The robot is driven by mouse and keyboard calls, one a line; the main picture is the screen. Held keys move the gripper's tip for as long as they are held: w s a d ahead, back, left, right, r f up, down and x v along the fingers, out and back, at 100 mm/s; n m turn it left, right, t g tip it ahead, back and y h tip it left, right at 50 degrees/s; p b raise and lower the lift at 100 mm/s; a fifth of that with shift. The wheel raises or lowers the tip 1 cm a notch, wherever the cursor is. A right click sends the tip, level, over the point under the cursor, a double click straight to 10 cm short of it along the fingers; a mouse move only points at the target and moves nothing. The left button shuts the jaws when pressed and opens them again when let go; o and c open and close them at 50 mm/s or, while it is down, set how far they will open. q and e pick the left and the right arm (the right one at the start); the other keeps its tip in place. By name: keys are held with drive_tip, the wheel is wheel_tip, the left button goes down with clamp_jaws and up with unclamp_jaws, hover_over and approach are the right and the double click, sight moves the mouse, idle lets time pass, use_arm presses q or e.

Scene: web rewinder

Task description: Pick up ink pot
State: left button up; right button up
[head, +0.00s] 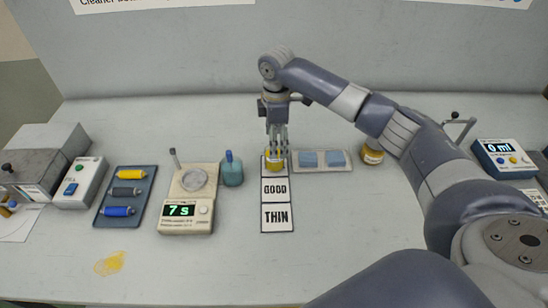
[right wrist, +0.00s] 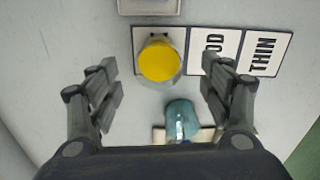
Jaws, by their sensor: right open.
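A pot with a yellow top (head: 270,166), which looks like an ink pot, stands upright on the card above the one marked GOOD. My right gripper (head: 278,150) is directly over it, fingers pointing down, and partly hides it. In the right wrist view the round yellow top of the pot (right wrist: 160,61) lies between the spread fingers of the right gripper (right wrist: 162,85), with a gap on both sides. The right gripper is open and empty. A second, similar jar with yellow (head: 372,153) stands to the right of the blue-pad tray. My left gripper is not in view.
A blue pot (head: 232,173) stands just left of the cards; it also shows in the right wrist view (right wrist: 182,122). A tray with blue pads (head: 298,168) is close on the right. A timer scale (head: 186,222) and spool tray (head: 107,211) stand left. The front table is mostly clear.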

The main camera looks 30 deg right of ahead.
wheel_tip(320, 180, down, 5)
drive_tip(key=shift+w+a+p, duration=0.15)
drive_tip(key=shift+p, duration=0.45)
drive_tip(key=shift+f, duration=0.35)
drive_tip(key=shift+c, duration=0.7)
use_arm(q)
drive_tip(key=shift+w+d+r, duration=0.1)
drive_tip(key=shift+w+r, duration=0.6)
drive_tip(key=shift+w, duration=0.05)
use_arm(e)
drive_tip(key=shift+r, duration=0.1)
drive_tip(key=c, duration=1.1)
